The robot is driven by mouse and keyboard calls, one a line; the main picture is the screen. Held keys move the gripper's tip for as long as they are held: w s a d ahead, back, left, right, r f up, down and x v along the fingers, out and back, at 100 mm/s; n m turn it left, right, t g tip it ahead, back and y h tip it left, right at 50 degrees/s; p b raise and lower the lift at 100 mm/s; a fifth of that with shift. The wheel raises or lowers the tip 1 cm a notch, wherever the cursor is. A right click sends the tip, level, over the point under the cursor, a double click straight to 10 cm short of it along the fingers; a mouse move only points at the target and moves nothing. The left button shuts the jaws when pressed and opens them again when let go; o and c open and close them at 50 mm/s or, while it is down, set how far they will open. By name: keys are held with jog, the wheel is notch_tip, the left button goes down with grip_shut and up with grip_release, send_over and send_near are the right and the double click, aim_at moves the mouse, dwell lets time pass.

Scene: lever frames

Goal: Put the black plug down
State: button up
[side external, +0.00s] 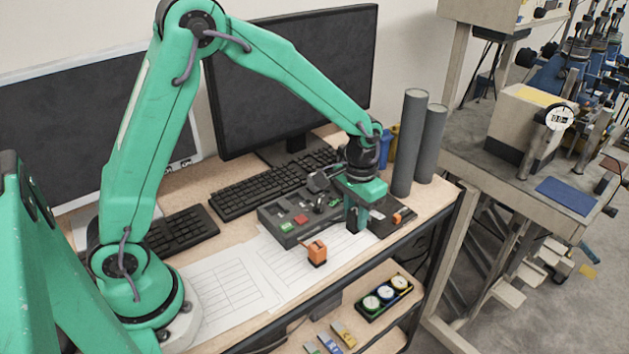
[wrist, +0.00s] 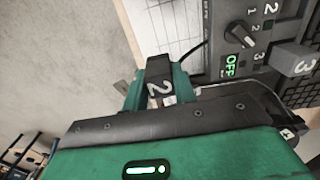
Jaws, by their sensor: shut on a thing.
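The black plug (wrist: 159,88), marked with a white 2, shows in the wrist view between the green fingers of my gripper (wrist: 158,92). My gripper is shut on it. In the side view my gripper (side external: 357,222) points down at the right front of the grey control box, over the table's front part. I cannot tell whether the plug touches the table.
The grey control box (side external: 292,219) has a green and a red button and a knob. A dark plate (side external: 380,223) lies right of my gripper. Two grey cylinders (side external: 408,143) stand behind. The table's front edge is close.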

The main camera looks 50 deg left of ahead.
aim_at(354, 225)
jog(key=shift+w+a+f, duration=0.3)
jog(key=shift+a, duration=0.1)
jog(key=shift+f, duration=2)
jog(key=shift+f, duration=0.15)
jog(key=o, duration=1)
notch_tip(354, 225, up, 12)
jog(key=shift+r, duration=0.15)
jog(key=shift+r, duration=0.15)
